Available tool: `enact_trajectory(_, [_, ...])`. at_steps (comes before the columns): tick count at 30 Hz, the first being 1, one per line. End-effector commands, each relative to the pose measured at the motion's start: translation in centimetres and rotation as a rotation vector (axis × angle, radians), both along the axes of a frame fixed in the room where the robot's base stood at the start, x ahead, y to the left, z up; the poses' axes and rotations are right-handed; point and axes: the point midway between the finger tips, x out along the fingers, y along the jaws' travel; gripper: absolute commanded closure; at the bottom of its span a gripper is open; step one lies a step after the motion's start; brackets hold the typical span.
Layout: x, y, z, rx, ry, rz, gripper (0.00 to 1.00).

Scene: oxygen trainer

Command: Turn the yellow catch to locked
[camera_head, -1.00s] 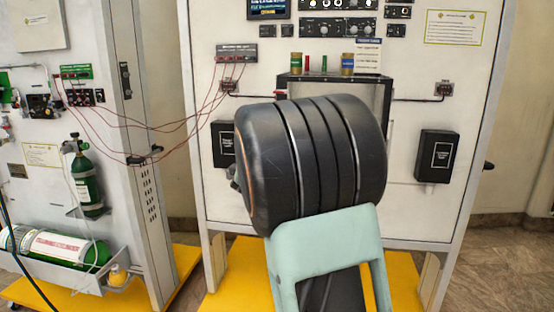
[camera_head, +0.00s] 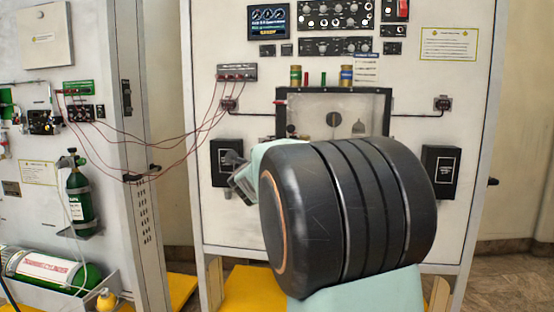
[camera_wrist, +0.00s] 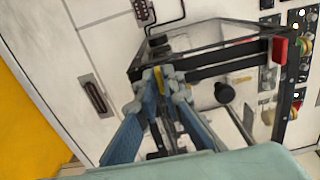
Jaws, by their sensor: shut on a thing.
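The yellow catch (camera_wrist: 158,79) shows as a small yellow piece between my fingertips in the wrist view, at the edge of a dark-framed box (camera_wrist: 201,72). My gripper (camera_wrist: 165,84) has its blue-padded fingers shut on the catch and hides most of it, so its exact angle is unclear. In the head view my gripper (camera_head: 238,180) shows only in part, left of my large black arm joint, near the lower left of the box (camera_head: 283,100). The catch is hidden there.
The box's clear front shows a black knob (camera_head: 334,119), also in the wrist view (camera_wrist: 224,92). Black wall units (camera_head: 226,163) (camera_head: 441,172) flank the box. Red cables (camera_head: 185,150) hang at the left.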

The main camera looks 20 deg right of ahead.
Motion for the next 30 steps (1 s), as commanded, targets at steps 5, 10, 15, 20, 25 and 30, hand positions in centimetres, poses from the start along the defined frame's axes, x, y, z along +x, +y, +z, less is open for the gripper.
enact_trajectory(5, [0.02, 0.06, -0.11, 0.01, -0.005, 0.001, 1.0])
enact_trajectory(10, [0.02, 0.06, -0.09, 0.01, -0.005, 0.001, 1.0])
enact_trajectory(15, [0.02, 0.06, -0.09, 0.009, -0.004, 0.001, 0.86])
enact_trajectory(20, [0.01, 0.04, -0.06, 0.009, -0.005, 0.001, 0.78])
enact_trajectory(25, [-0.01, 0.03, -0.03, 0.007, -0.005, 0.0, 0.78])
enact_trajectory(30, [-0.88, 0.69, 0.06, 0.008, -0.006, 0.002, 0.78])
